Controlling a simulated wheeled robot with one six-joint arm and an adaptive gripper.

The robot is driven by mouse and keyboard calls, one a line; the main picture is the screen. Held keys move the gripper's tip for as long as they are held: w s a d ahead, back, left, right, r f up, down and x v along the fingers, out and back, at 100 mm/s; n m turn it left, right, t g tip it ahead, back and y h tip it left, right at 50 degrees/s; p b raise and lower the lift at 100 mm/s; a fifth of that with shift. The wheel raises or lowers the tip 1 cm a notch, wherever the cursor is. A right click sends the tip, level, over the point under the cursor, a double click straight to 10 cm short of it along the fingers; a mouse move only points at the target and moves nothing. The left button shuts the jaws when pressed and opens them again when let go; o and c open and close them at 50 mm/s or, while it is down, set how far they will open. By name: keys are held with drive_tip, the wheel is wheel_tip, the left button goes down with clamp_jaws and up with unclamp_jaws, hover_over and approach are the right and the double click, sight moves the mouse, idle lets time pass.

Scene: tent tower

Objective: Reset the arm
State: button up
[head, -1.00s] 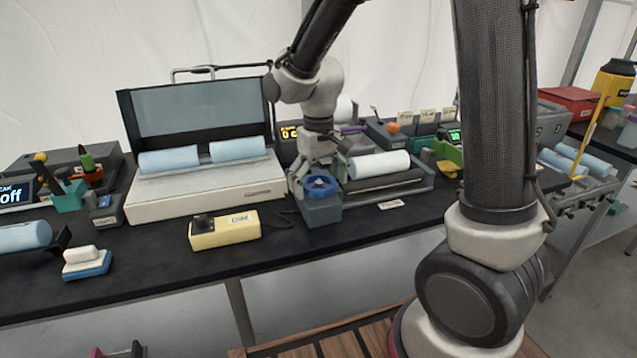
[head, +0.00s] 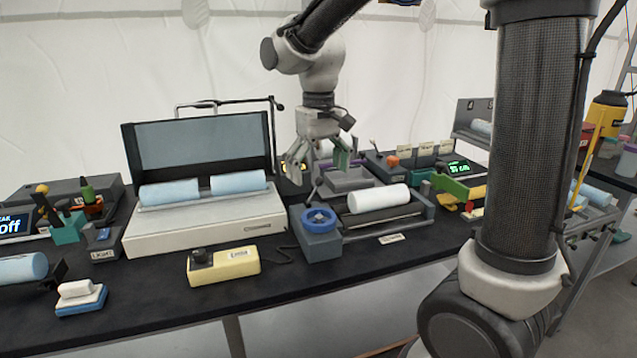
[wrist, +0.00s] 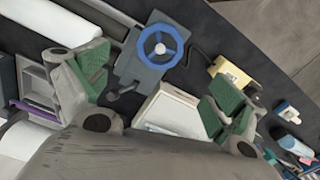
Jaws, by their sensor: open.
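My gripper (head: 318,166) hangs above the bench in the head view, pointing down, with its jaws open and nothing between them. It is above and behind the grey box with the blue handwheel (head: 320,217). In the wrist view, my gripper (wrist: 155,95) shows two spread fingers with green pads. The blue handwheel (wrist: 161,46) lies beyond the gap between them, apart from both fingers.
A white case (head: 205,222) with blue rolls stands left, its lid open. A yellow control box (head: 224,266) lies in front. A white roll (head: 379,198) rests on a roller unit at right. A sponge-like block (head: 80,297) sits front left. Bare bench shows along the front edge.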

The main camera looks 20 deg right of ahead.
idle(0.4)
drive_tip(key=s+d+r+m+t, duration=0.1)
drive_tip(key=s+d+t, duration=0.1)
drive_tip(key=s+d, duration=0.5)
drive_tip(key=s+d+r+m+t, duration=0.1)
drive_tip(key=s+d+r+t, duration=0.1)
drive_tip(key=s+d, duration=0.6)
drive_tip(key=s, duration=0.4)
drive_tip(key=shift+s+m, duration=0.15)
drive_tip(key=shift+m, duration=0.25)
